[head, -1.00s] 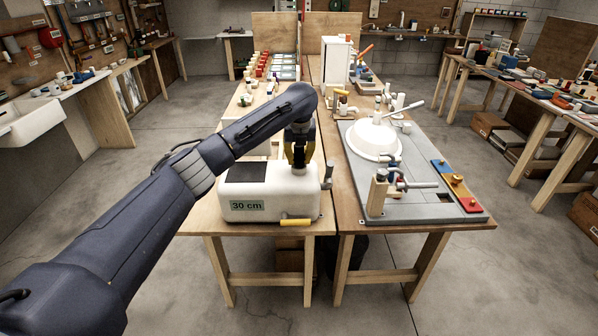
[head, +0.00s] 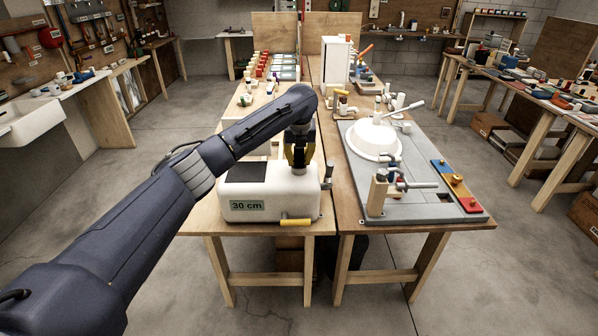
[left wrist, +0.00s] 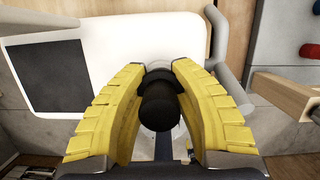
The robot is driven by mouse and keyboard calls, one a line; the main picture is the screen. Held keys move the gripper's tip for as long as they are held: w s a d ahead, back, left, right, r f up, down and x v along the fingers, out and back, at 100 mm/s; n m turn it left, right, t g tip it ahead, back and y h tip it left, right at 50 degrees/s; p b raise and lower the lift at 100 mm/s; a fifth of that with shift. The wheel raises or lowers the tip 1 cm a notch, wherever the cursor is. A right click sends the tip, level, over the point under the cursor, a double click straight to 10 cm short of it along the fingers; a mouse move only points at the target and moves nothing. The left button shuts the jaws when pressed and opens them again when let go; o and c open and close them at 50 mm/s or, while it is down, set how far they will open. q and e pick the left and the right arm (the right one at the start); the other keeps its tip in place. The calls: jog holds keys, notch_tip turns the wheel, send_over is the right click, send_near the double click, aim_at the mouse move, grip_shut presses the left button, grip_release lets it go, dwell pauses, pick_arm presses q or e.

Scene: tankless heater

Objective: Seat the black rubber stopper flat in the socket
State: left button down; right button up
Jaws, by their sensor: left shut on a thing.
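The black rubber stopper (left wrist: 159,106) is between the yellow fingers of my left gripper (left wrist: 160,75) in the left wrist view. Its round knob faces the camera, and a wider dark collar shows behind it. In the head view my left gripper (head: 299,162) points down just above the right part of the white heater body (head: 268,203) labelled 30 cm. A pale rim shows partly behind the stopper in the wrist view and may be the socket. The stopper and fingers hide most of it, so I cannot tell whether the stopper touches it or lies flat.
A dark square panel (head: 246,172) lies on the heater's top left. A grey upright pipe (head: 328,174) stands close at its right side, and a yellow handle (head: 296,222) is at its front. A grey board with a white basin (head: 375,140) covers the right table.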

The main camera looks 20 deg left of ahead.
pick_arm(q)
jog(key=shift+f, duration=0.35)
dwell(0.4)
jog(key=shift+r, duration=0.2)
jog(key=shift+r, duration=0.25)
dwell(0.6)
jog(key=shift+f, duration=0.5)
dwell(1.2)
jog(key=shift+r, duration=0.2)
jog(key=shift+r, duration=0.3)
dwell(0.7)
